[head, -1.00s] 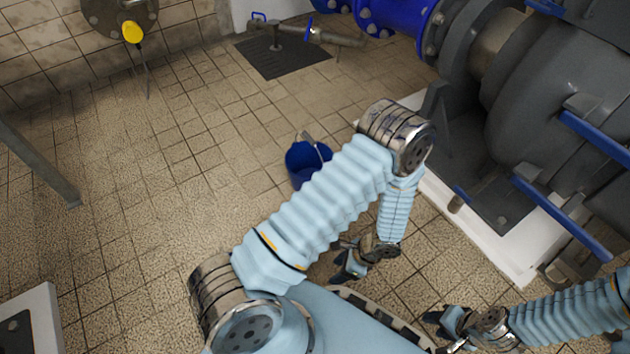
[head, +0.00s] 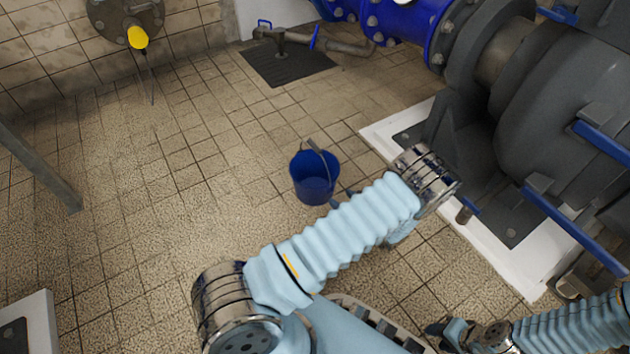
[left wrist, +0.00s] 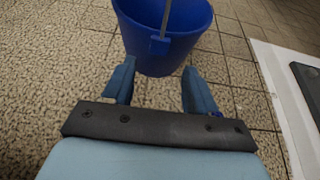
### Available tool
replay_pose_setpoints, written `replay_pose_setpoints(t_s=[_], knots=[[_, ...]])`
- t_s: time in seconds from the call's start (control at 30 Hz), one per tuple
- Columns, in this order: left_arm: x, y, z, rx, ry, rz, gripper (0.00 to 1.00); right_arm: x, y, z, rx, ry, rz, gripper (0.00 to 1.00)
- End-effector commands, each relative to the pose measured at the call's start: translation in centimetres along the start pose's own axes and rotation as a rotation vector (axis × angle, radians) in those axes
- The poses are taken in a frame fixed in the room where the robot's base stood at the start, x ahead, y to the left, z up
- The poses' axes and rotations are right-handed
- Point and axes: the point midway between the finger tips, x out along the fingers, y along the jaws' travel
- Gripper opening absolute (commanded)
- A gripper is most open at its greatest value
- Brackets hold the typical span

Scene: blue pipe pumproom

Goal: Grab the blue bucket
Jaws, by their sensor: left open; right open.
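The blue bucket (head: 315,178) stands upright on the tiled floor in the middle of the head view, with its handle up across its rim. In the left wrist view the bucket (left wrist: 165,38) fills the top middle, just beyond the fingertips. My left gripper (left wrist: 158,68) is open, with a finger to either side of the bucket's lower wall and nothing held. In the head view its fingertips (head: 343,197) show at the bucket's lower right; the rest is mostly hidden behind my arm. My right gripper (head: 440,330) is open and empty at the bottom edge, away from the bucket.
A large grey pump (head: 560,110) on a white-edged plinth (head: 500,255) stands to the right. Blue pipework (head: 400,20) and a dark floor grate (head: 285,65) lie behind. A grey post (head: 40,165) is at the left. The floor left of the bucket is clear.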

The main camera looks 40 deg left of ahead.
Motion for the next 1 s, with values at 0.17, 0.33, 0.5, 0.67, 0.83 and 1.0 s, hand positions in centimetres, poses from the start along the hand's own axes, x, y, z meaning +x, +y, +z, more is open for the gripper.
replay_pose_setpoints(t_s=[0.17,0.33,0.5,0.67,0.83,1.0], knots=[[2.7,0.3,0.4,-0.003,0.0,0.005,0.57,0.9,0.3,0.0,0.0,0.002,0.0,0.43],[4.7,0.2,0.5,-0.002,0.0,0.002,0.57,1.2,0.5,0.0,0.001,0.003,0.0,0.43],[4.8,0.2,0.6,-0.001,0.0,0.001,0.57,1.1,0.4,-0.1,0.001,0.004,0.0,0.43],[4.7,0.2,0.6,-0.001,0.0,0.001,0.36,1.1,0.4,-0.1,0.001,0.003,0.0,0.43],[4.7,0.2,0.6,-0.001,0.0,0.001,0.1,1.1,0.4,0.0,0.001,0.003,0.0,0.43],[4.7,0.2,0.6,-0.001,0.0,0.002,0.0,1.1,0.4,-0.1,0.0,0.004,0.0,0.43]])
